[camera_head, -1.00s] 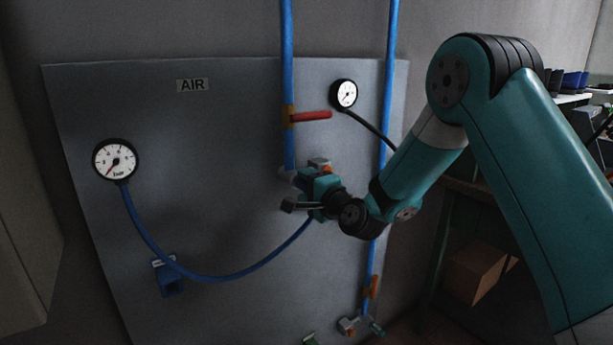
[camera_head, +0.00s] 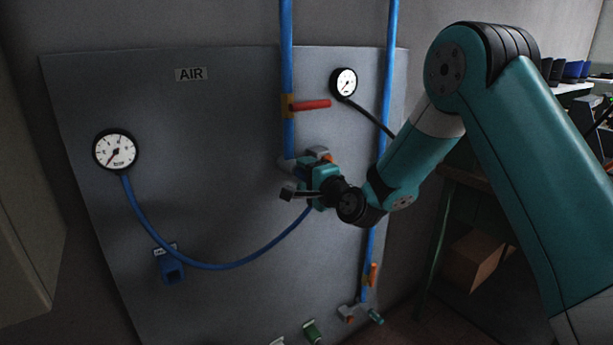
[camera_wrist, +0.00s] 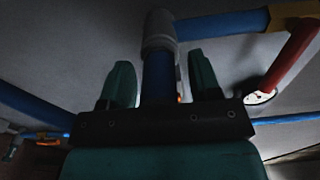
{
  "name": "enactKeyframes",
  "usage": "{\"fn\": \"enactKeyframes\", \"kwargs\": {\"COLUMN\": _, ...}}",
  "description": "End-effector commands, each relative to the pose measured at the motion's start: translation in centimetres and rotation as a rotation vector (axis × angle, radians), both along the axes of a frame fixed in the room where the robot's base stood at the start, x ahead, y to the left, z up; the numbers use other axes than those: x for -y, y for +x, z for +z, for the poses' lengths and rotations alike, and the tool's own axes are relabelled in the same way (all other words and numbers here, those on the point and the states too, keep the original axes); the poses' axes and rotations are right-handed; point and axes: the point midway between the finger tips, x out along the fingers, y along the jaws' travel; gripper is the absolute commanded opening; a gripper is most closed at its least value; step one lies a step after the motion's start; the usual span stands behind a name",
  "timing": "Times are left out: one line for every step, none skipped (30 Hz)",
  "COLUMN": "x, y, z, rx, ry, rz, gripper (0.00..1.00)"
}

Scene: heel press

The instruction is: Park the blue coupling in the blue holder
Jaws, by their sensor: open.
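The blue holder (camera_head: 172,270) is fixed low on the left of the grey panel and looks empty. The blue coupling (camera_wrist: 158,78) is at the grey outlet fitting (camera_wrist: 159,32) under the left blue pipe; whether it is fully seated I cannot tell. My gripper (camera_wrist: 160,72) is open, with one green finger on each side of the coupling. In the head view my gripper (camera_head: 309,183) is at that outlet and hides most of the coupling. A blue hose (camera_head: 225,266) sags from there towards the left gauge, passing in front of the holder's top.
A red-handled valve (camera_head: 310,105) is above the outlet. A left gauge (camera_head: 115,151) and a smaller gauge (camera_head: 344,82) are on the panel. A second blue pipe (camera_head: 388,80) runs close behind my arm. A green holder (camera_head: 311,331) is at the bottom. The panel's middle left is clear.

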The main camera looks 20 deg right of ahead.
Motion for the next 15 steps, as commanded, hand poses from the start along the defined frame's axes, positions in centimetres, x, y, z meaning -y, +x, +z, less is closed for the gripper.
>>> {"fn": "enactKeyframes", "kwargs": {"x": -0.09, "y": 0.21, "z": 0.29, "rx": 0.009, "ry": 0.0, "rz": 0.001, "gripper": 0.57}}
{"fn": "enactKeyframes", "kwargs": {"x": -0.09, "y": 0.21, "z": 0.28, "rx": 0.009, "ry": 0.0, "rz": 0.001, "gripper": 0.57}}
{"fn": "enactKeyframes", "kwargs": {"x": -0.1, "y": 0.21, "z": 0.29, "rx": 0.009, "ry": 0.0, "rz": 0.001, "gripper": 0.57}}
{"fn": "enactKeyframes", "kwargs": {"x": -0.1, "y": 0.21, "z": 0.3, "rx": 0.009, "ry": 0.0, "rz": 0.001, "gripper": 0.57}}
{"fn": "enactKeyframes", "kwargs": {"x": -0.1, "y": 0.21, "z": 0.3, "rx": 0.009, "ry": 0.0, "rz": 0.002, "gripper": 0.57}}
{"fn": "enactKeyframes", "kwargs": {"x": -0.1, "y": 0.21, "z": 0.3, "rx": 0.009, "ry": 0.0, "rz": 0.002, "gripper": 0.52}}
{"fn": "enactKeyframes", "kwargs": {"x": -0.1, "y": 0.21, "z": 0.3, "rx": 0.009, "ry": 0.0, "rz": 0.002, "gripper": 0.46}}
{"fn": "enactKeyframes", "kwargs": {"x": -0.11, "y": 0.21, "z": 0.3, "rx": 0.009, "ry": 0.0, "rz": 0.002, "gripper": 0.39}}
{"fn": "enactKeyframes", "kwargs": {"x": -0.11, "y": 0.21, "z": 0.3, "rx": 0.009, "ry": 0.0, "rz": 0.002, "gripper": 0.29}}
{"fn": "enactKeyframes", "kwargs": {"x": -0.11, "y": 0.21, "z": 0.3, "rx": 0.009, "ry": 0.0, "rz": 0.002, "gripper": 0.23}}
{"fn": "enactKeyframes", "kwargs": {"x": -0.11, "y": 0.21, "z": 0.3, "rx": 0.009, "ry": 0.0, "rz": 0.002, "gripper": 0.16}}
{"fn": "enactKeyframes", "kwargs": {"x": -0.11, "y": 0.22, "z": 0.3, "rx": 0.009, "ry": 0.0, "rz": 0.002, "gripper": 0.06}}
{"fn": "enactKeyframes", "kwargs": {"x": -0.11, "y": 0.22, "z": 0.3, "rx": 0.009, "ry": 0.0, "rz": 0.002, "gripper": 0.0}}
{"fn": "enactKeyframes", "kwargs": {"x": -0.12, "y": 0.21, "z": 0.31, "rx": 0.009, "ry": 0.0, "rz": 0.002, "gripper": 0.0}}
{"fn": "enactKeyframes", "kwargs": {"x": -0.12, "y": 0.21, "z": 0.34, "rx": 0.01, "ry": 0.0, "rz": 0.002, "gripper": 0.0}}
